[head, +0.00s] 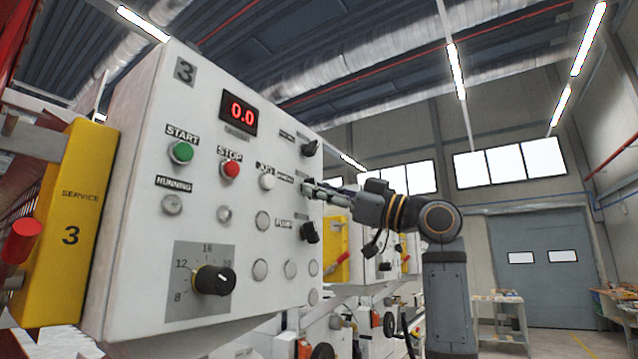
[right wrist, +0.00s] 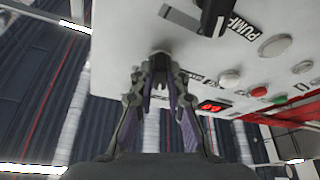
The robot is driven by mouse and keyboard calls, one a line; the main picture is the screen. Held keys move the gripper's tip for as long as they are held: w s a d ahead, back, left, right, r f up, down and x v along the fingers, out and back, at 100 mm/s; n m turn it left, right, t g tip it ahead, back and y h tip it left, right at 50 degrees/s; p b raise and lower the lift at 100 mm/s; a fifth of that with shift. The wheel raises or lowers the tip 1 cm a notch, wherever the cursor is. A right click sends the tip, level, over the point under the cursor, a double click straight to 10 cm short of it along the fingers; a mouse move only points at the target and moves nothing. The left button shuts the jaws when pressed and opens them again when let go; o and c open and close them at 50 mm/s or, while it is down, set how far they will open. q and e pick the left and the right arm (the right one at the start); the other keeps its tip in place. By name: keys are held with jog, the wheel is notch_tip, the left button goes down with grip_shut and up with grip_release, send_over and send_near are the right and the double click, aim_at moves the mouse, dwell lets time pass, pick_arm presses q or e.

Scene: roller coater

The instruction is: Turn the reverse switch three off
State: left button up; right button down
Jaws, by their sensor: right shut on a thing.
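The white control panel (head: 140,235) marked 3 fills the left of the head view. My right gripper (head: 308,187) reaches its right side from the right, between an upper black switch (head: 310,148) and the pump switch (head: 310,232). In the right wrist view the fingers (right wrist: 158,70) are shut at the panel face, on a small part beside a label (right wrist: 195,76) too small to read. This is where the reverse switch seems to sit; the fingers mostly hide it, and its turn position cannot be told. My left gripper is out of view.
The panel also has a red display (head: 238,113) reading 0.0, a green start button (head: 181,152), a red stop button (head: 229,170), a white jog button (head: 267,181) and a black dial (head: 214,280). The pump switch (right wrist: 212,18) stands close to my fingers.

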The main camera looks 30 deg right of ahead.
jog(key=shift+n+g+y+p, duration=0.3)
jog(key=shift+n, duration=0.7)
jog(key=c, duration=1.3)
grip_release()
jog(key=shift+c, duration=0.2)
jog(key=v, duration=1.2)
jog(key=shift+d, duration=0.1)
